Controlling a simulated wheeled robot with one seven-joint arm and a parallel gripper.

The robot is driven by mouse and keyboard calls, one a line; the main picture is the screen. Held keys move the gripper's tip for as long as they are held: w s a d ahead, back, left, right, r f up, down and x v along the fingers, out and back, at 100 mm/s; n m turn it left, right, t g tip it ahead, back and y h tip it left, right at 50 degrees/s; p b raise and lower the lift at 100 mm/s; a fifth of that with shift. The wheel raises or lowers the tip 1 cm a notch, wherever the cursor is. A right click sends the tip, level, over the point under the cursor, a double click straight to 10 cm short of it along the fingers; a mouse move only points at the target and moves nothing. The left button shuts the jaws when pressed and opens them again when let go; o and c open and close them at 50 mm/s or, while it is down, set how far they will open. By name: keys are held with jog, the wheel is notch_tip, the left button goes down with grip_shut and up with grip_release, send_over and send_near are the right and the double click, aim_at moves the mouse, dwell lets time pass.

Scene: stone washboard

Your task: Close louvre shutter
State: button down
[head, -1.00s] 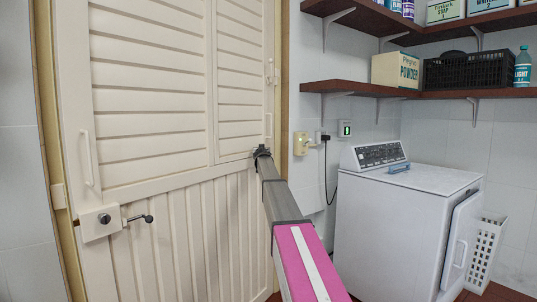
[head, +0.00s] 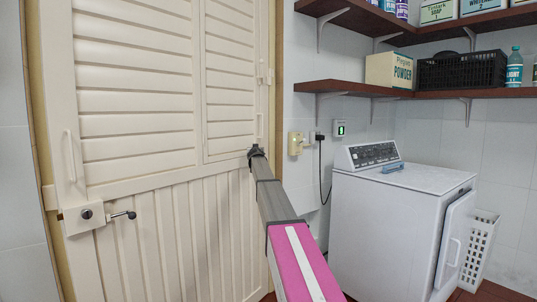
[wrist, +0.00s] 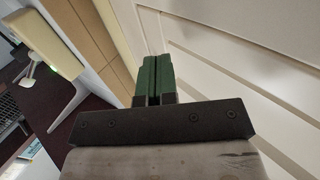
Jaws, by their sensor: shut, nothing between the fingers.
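The cream louvre shutter (head: 136,88) fills the upper left of the head view, with a narrower louvred panel (head: 229,85) at its right. Both panels look flush with their frame. A small pull handle (head: 70,156) is at the left and another (head: 260,127) at the right edge. My gripper (head: 255,152) is at the lower right corner of the narrow panel; I cannot tell if it touches. In the wrist view my gripper's green fingers (wrist: 154,78) are together and empty, beside the cream panel surface (wrist: 235,45).
A lock box with a lever (head: 86,217) is on the door's lower left. A white washing machine (head: 395,215) stands at the right with its front door open. Shelves (head: 350,86) with boxes and a black crate hang above. A white basket (head: 478,250) stands beside the machine.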

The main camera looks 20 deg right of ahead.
jog(key=s+d, duration=0.8)
jog(key=s, duration=0.1)
jog(key=s+a+f+g+y, duration=0.1)
jog(key=s+a+f+g, duration=0.25)
jog(key=s+f, duration=0.65)
jog(key=s+a+f+g, duration=0.2)
jog(key=s+a+f, duration=0.3)
jog(key=f, duration=0.8)
jog(key=s+a+f+g+y, duration=0.1)
jog(key=s+a+f+g, duration=0.2)
jog(key=s+f, duration=0.75)
jog(key=s+a+f+n+g, duration=0.1)
jog(key=s+a+f+g, duration=0.2)
jog(key=s+f, duration=0.3)
jog(key=s+a+f+g+y, duration=0.1)
jog(key=s+a+f+g, duration=0.2)
jog(key=s, duration=1.2)
jog(key=s+a+f+n+g+y, duration=0.1)
jog(key=s+a+f+g, duration=0.2)
jog(key=s+f, duration=0.7)
jog(key=shift+s+a+n, duration=0.2)
jog(key=shift+n, duration=0.1)
